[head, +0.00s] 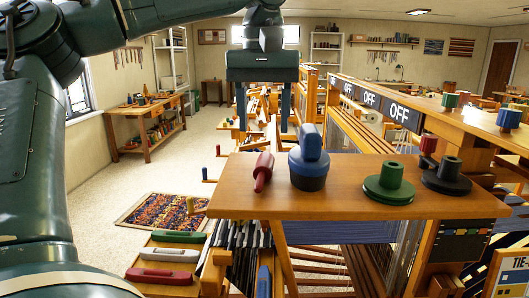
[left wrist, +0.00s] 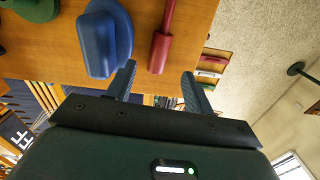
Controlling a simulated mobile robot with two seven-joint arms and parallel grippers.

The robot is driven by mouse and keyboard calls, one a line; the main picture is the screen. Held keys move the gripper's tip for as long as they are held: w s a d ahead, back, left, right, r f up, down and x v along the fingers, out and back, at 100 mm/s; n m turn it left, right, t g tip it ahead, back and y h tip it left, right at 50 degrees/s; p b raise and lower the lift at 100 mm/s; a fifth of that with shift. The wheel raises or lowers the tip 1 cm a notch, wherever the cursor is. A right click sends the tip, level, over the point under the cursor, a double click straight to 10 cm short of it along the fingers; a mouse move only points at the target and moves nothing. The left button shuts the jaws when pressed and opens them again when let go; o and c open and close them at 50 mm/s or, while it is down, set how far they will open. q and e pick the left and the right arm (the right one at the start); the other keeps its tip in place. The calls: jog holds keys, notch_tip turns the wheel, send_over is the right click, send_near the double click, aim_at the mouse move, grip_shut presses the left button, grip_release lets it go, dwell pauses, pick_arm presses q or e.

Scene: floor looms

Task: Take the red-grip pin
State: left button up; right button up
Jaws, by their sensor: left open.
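The red-grip pin (head: 263,172) lies on the wooden shelf (head: 340,205), near its left end. It also shows in the left wrist view (left wrist: 162,45), with its thick red grip toward my gripper and its thin shaft running away. My left gripper (head: 263,128) is open and empty, beyond the shelf's far edge in the head view. In the left wrist view the gripper's two fingers (left wrist: 159,80) are spread, and the end of the grip lies just ahead of the gap between them. My right gripper is out of view.
A blue knobbed piece (head: 309,168) stands close to the right of the pin; it is also in the left wrist view (left wrist: 103,42). A green piece (head: 389,185) and a black one (head: 446,180) stand farther right. OFF signs (head: 370,98) line the loom beam behind.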

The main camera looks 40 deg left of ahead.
aim_at(264, 159)
pick_arm(q)
notch_tip(264, 159, down, 8)
jog(key=shift+w+r, duration=0.1)
jog(key=shift+r, duration=0.1)
jog(key=shift+c, duration=0.4)
jog(key=c, duration=1)
jog(key=shift+r, duration=3.6)
grip_shut()
jog(key=shift+f, duration=0.1)
